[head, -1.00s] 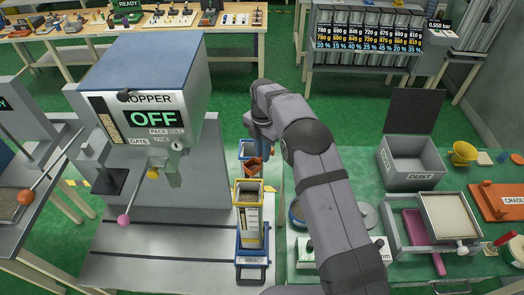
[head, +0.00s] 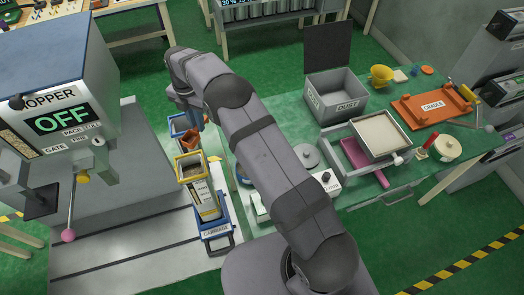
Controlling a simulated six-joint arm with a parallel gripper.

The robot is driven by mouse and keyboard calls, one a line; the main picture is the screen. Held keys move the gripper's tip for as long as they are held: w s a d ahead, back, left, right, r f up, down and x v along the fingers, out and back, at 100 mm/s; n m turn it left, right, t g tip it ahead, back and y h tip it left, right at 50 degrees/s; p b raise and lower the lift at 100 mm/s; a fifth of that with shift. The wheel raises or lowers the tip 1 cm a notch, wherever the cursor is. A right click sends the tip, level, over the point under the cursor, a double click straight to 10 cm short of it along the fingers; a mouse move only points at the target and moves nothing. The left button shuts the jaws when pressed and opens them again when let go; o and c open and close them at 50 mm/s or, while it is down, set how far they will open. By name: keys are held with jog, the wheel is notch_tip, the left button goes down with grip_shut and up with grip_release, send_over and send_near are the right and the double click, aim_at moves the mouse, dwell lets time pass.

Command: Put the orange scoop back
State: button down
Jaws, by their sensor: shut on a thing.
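The orange scoop (head: 190,141) is in the head view, just behind the yellow-rimmed column (head: 203,193). My gripper (head: 193,122) is partly hidden by my own wrist, which comes down from above. It is shut on the orange scoop and holds it near a blue-rimmed container (head: 178,125). The scoop's contents and the exact grip are too small to tell. The yellow-rimmed column stands upright on the blue carriage (head: 218,236) and has grainy material in its top.
The hopper (head: 55,100), reading OFF, stands at the left. On the green bench at the right are an open dust box (head: 340,105), a white-filled tray (head: 378,137), a pink scoop (head: 358,158), a yellow cup (head: 380,75) and an orange cradle (head: 432,106). My arm crosses the middle.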

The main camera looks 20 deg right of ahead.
jog(key=w+d+f+m+b, duration=0.1)
jog(key=d+f+m+b, duration=0.1)
jog(key=d+b, duration=0.6)
jog(key=w+d+f+m+b, duration=0.2)
jog(key=d+b, duration=0.2)
jog(key=d, duration=0.9)
jog(key=s+d+f+b, duration=0.4)
jog(key=s+d+f, duration=0.1)
jog(key=s, duration=0.4)
jog(key=shift+s+d+f+m, duration=0.15)
jog(key=shift+s+d+m, duration=0.2)
jog(key=shift+d, duration=0.55)
jog(key=shift+f+p, duration=1.1)
jog(key=shift+f, duration=3.8)
jog(key=shift+f, duration=0.1)
